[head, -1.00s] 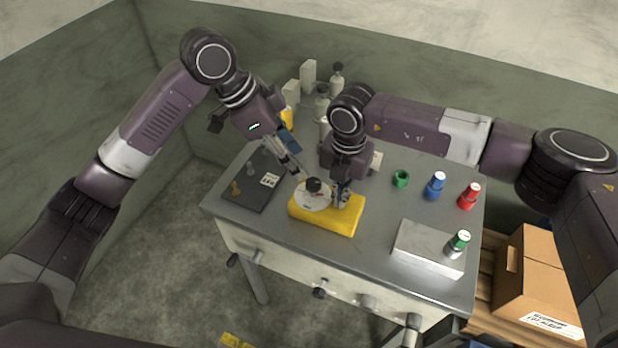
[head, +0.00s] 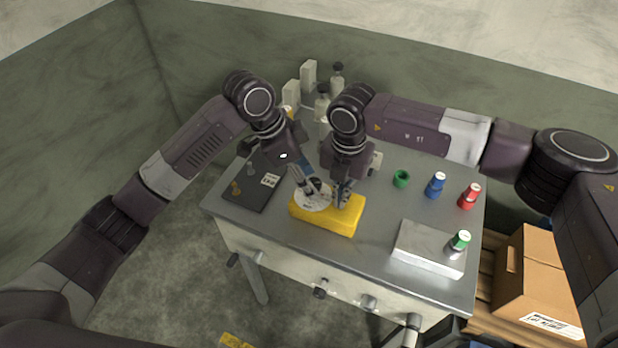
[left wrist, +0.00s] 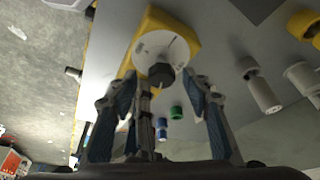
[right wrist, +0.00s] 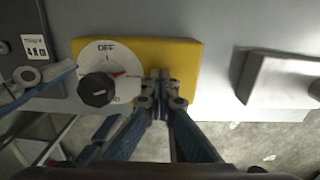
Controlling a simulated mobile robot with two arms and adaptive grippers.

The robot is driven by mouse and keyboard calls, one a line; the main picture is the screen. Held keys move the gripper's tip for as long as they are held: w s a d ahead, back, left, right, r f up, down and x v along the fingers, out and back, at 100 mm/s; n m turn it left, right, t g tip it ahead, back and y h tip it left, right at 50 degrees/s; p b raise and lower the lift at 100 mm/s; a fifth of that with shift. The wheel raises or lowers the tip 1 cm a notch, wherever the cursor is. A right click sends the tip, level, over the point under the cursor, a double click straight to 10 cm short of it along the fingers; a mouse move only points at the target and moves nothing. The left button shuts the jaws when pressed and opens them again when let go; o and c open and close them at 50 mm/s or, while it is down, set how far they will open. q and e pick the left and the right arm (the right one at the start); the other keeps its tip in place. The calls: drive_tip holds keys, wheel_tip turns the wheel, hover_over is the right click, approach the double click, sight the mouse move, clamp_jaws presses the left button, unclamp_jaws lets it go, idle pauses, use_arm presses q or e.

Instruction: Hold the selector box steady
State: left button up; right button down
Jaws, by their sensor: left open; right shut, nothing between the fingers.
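The selector box is a yellow block (head: 338,224) on the grey table. Its white dial plate (right wrist: 115,55) reads OFF and has a red mark; a black knob (right wrist: 97,90) stands on it. My right gripper (right wrist: 163,82) is shut and empty, its fingertips at the yellow top beside the dial; I cannot tell if they touch. It also shows in the head view (head: 341,200). My left gripper (head: 312,189) is open over the dial. In the left wrist view, the knob (left wrist: 161,75) appears between its spread fingers, and the box (left wrist: 185,35) lies beyond.
A dark mat (head: 247,193) with small parts and a label lies left of the box. A green ring (head: 401,178), blue bottle (head: 436,186) and red bottle (head: 469,196) stand to the right. Several pale bottles stand behind.

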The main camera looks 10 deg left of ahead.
use_arm(q)
drive_tip(key=shift+d+f, duration=0.1)
drive_tip(key=shift+f, duration=0.2)
drive_tip(key=c, duration=1.2)
drive_tip(key=shift+o, duration=0.2)
drive_tip(key=shift+s+n, duration=0.1)
drive_tip(key=shift+n, duration=0.2)
drive_tip(key=n, duration=0.1)
drive_tip(key=n+t, duration=0.1)
drive_tip(key=n, duration=0.1)
drive_tip(key=shift+s+d+y, duration=0.2)
drive_tip(key=shift+y, duration=0.1)
drive_tip(key=n, duration=0.2)
drive_tip(key=n+t+y, duration=0.1)
drive_tip(key=n, duration=0.2)
drive_tip(key=shift+s+d+f+t, duration=0.1)
drive_tip(key=shift+s+d+t, duration=0.05)
drive_tip(key=shift+t, duration=0.15)
drive_tip(key=shift+n+y, duration=0.3)
drive_tip(key=shift+n, duration=0.1)
